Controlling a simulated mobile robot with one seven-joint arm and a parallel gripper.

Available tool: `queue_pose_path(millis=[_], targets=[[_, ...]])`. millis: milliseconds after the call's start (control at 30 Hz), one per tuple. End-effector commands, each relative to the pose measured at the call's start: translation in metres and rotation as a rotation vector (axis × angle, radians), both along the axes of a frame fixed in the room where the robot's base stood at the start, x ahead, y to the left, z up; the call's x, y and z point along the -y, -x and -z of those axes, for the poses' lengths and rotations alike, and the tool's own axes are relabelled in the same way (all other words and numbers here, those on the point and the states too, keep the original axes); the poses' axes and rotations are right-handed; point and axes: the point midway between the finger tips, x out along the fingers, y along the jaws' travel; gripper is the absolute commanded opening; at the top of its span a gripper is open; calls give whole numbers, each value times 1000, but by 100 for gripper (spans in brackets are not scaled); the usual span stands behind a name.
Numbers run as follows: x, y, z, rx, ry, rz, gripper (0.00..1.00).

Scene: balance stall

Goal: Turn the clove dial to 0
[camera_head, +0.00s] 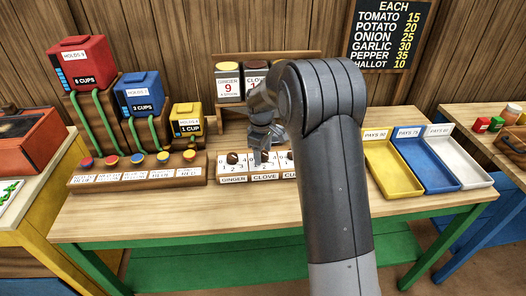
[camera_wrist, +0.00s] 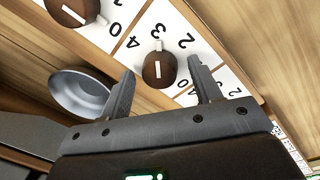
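The clove dial (camera_head: 264,156) is the brown knob above the CLOVE label, in the middle of the white dial panel in the head view. My gripper (camera_head: 264,145) is right over it and partly covers it. In the wrist view a brown knob (camera_wrist: 158,70) with a white pointer line sits between the two fingers of my gripper (camera_wrist: 161,72). The fingers are apart, one on each side, with visible gaps to the knob. Its numbers appear upside down, and the pointer line runs nearly up and down in the picture.
The ginger dial (camera_head: 232,158) is left of the clove dial, and a third dial sits to the right, partly behind my arm. A grey metal bowl (camera_wrist: 80,95) is close to the left finger in the wrist view. A row of buttons (camera_head: 138,173) and colored trays (camera_head: 392,170) flank the panel.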

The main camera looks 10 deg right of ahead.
Motion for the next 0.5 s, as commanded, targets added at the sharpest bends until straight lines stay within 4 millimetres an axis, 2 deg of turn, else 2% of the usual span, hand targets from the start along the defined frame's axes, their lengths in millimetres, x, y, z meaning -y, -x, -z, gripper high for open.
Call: queue_pose_path(millis=[67,500], targets=[[0,0,0,0,0,0,52],[0,0,0,0,0,0,16]])
